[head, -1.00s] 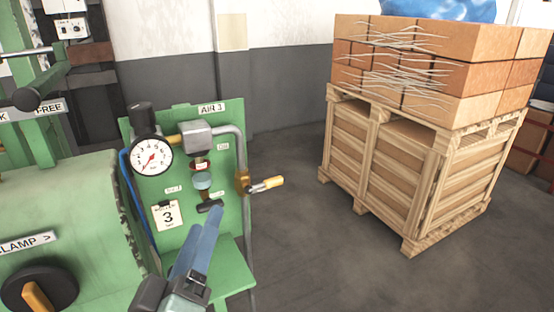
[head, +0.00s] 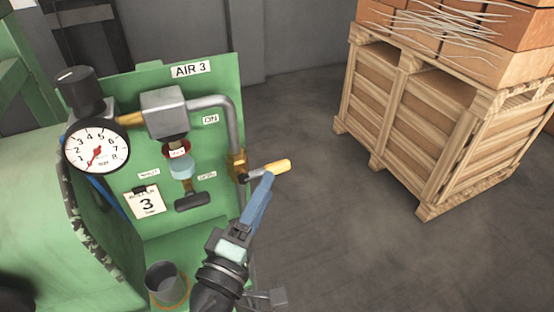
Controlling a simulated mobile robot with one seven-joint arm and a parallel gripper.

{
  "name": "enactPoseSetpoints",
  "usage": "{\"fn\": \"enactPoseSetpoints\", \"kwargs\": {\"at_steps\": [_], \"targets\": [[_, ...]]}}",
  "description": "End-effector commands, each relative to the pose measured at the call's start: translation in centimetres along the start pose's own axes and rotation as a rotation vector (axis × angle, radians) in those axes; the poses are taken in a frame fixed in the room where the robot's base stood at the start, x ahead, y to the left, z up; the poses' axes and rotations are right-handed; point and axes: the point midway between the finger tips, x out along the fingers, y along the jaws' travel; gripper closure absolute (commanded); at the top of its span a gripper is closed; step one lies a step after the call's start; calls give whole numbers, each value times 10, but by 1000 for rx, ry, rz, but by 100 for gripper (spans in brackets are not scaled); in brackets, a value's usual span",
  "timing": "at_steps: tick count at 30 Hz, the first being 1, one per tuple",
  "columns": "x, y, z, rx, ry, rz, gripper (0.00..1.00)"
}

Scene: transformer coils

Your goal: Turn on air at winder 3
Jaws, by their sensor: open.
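A brass valve (head: 237,165) sits on the grey pipe (head: 232,115) at the panel's right edge. Its lever, with a yellow grip (head: 279,167), sticks out to the right, across the vertical pipe. An ON label (head: 210,119) is above the valve. The pressure gauge (head: 96,150) needle points low left, near zero. My gripper (head: 267,177) is open, its blue fingers at the lever just below the yellow grip; I cannot tell whether they touch it.
A dark T-shaped knob (head: 192,201) under a filter bowl (head: 182,168) is left of my gripper. A grey cup (head: 163,283) stands on the panel's base. A wooden crate (head: 415,125) loaded with boxes stands at the right, with clear floor (head: 350,240) before it.

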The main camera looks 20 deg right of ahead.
Motion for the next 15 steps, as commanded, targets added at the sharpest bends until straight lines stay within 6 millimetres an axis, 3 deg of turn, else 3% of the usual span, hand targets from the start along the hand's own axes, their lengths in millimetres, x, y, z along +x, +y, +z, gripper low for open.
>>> {"fn": "enactPoseSetpoints", "kwargs": {"at_steps": [6,15], "targets": [[41,3,0,1,-2,1,45],[61,0,0,1,0,0,45]]}}
